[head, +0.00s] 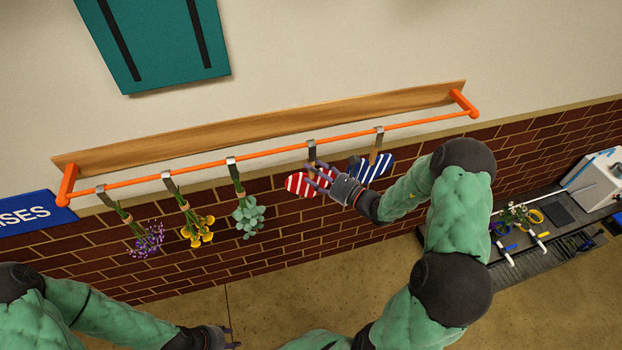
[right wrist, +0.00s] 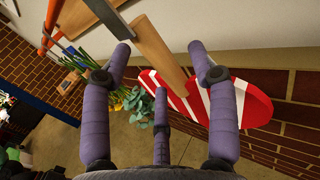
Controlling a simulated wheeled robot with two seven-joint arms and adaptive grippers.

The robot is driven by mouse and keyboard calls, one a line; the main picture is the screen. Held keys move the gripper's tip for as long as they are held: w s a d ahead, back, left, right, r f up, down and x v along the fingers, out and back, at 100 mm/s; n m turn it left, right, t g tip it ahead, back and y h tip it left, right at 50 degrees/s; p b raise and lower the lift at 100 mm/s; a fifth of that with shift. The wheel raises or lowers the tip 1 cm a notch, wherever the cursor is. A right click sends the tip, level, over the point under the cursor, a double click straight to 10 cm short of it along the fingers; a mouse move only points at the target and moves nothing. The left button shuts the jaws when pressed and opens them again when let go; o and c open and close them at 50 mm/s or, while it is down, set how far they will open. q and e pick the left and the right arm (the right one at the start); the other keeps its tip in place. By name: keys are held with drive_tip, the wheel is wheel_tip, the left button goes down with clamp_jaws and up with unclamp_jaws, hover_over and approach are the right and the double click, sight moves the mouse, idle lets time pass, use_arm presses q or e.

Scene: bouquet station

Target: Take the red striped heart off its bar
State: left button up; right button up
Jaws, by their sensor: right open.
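The red striped heart (head: 297,184) hangs from the orange bar (head: 270,149) by a wooden stem (head: 312,153) and a metal clip. My right gripper (head: 321,170) is at the heart in the head view and covers part of it. In the right wrist view my right gripper (right wrist: 160,56) is open. Its fingers lie on either side of the wooden stem (right wrist: 158,50), and the heart (right wrist: 245,103) shows behind the right finger. I cannot tell whether any finger touches. My left gripper (head: 229,338) is low at the bottom edge, away from the bar; its opening is unclear.
A blue striped heart (head: 371,169) hangs just right of the red one, close to my right arm. Purple flowers (head: 148,240), yellow flowers (head: 196,232) and a green sprig (head: 248,217) hang to the left. A brick wall (head: 290,255) is behind. A cluttered bench (head: 545,225) stands at the right.

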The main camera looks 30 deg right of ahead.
clamp_jaws()
drive_tip(key=shift+r, duration=0.15)
